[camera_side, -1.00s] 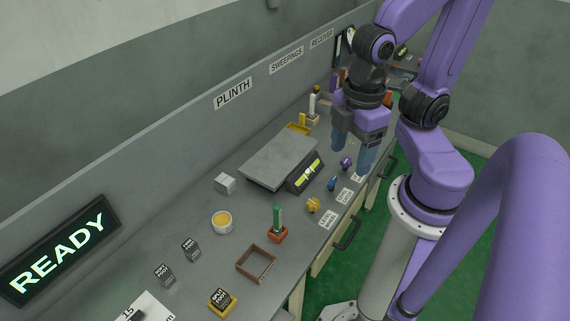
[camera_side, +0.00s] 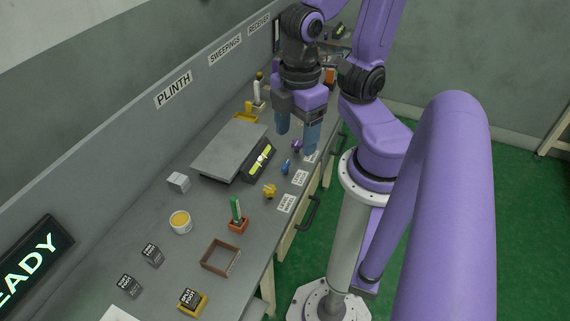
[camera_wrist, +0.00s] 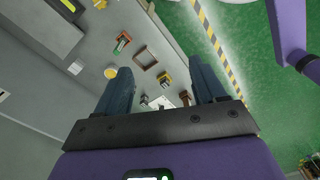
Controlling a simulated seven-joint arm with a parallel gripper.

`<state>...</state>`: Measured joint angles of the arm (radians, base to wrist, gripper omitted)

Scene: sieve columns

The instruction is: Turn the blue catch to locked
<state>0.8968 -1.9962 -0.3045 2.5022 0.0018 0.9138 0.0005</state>
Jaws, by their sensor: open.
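The blue catch (camera_side: 285,167) is a small knob on the bench's front part, in the side view, between a yellow catch (camera_side: 270,191) and a purple catch (camera_side: 297,146). Its turned position is too small to read. A white label card (camera_side: 300,178) lies beside it, its text unreadable. My gripper (camera_side: 296,143) is open and empty, pointing down, above the bench near the purple catch and beyond the blue one. In the wrist view its two blue fingers (camera_wrist: 160,65) are wide apart with nothing gripped. I cannot make out the blue catch in the wrist view.
A grey plate with a display (camera_side: 230,148) stands behind the catches. A green block in an orange holder (camera_side: 237,216), a brown frame (camera_side: 220,258), a yellow-filled cup (camera_side: 180,222) and dark blocks (camera_side: 152,254) stand nearer. A drawer handle (camera_side: 308,213) juts from the bench front.

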